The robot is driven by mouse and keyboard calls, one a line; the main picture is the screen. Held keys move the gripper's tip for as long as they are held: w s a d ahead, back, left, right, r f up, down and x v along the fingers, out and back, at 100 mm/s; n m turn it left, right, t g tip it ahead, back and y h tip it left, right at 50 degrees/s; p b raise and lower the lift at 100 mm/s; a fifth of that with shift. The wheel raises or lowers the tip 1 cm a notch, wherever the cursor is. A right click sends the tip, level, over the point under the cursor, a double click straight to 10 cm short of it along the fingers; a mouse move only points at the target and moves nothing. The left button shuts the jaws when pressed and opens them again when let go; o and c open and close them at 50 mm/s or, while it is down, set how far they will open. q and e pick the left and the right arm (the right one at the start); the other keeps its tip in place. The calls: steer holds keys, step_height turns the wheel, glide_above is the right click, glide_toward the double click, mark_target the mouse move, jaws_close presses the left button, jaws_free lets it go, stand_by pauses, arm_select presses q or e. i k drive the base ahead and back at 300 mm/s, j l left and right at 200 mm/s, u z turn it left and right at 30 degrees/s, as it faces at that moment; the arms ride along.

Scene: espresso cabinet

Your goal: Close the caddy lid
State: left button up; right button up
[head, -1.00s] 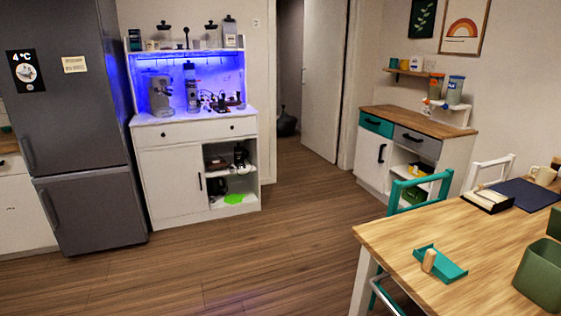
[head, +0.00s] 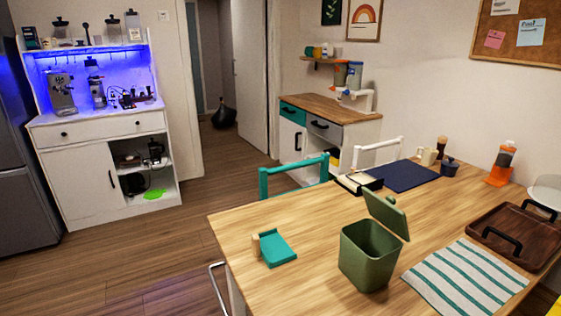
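The green caddy (head: 368,258) stands upright on the wooden dining table, right of the picture's middle. Its lid (head: 386,214) is open and tilted up at the back edge of the caddy, so the dark inside shows. The front and one side of the caddy are in plain view. Neither of my grippers shows in the head view.
The wooden table (head: 300,221) holds a teal dustpan (head: 277,247) left of the caddy, a striped cloth (head: 465,279) right of it and a brown tray (head: 515,236) beyond. A teal chair (head: 294,174) stands behind the table. Floor (head: 150,250) is free to the left.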

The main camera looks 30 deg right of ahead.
mark_target(385, 212)
steer(key=k+l, duration=0.1)
steer(key=l, duration=0.25)
steer(key=k+l, duration=0.15)
steer(key=l, duration=0.2)
steer(key=k+l, duration=0.1)
steer(key=l, duration=0.3)
steer(key=k+l, duration=0.1)
steer(key=l, duration=0.25)
steer(key=k+l, duration=0.15)
steer(key=l, duration=0.2)
steer(key=k+l, duration=0.1)
steer(key=l, duration=0.25)
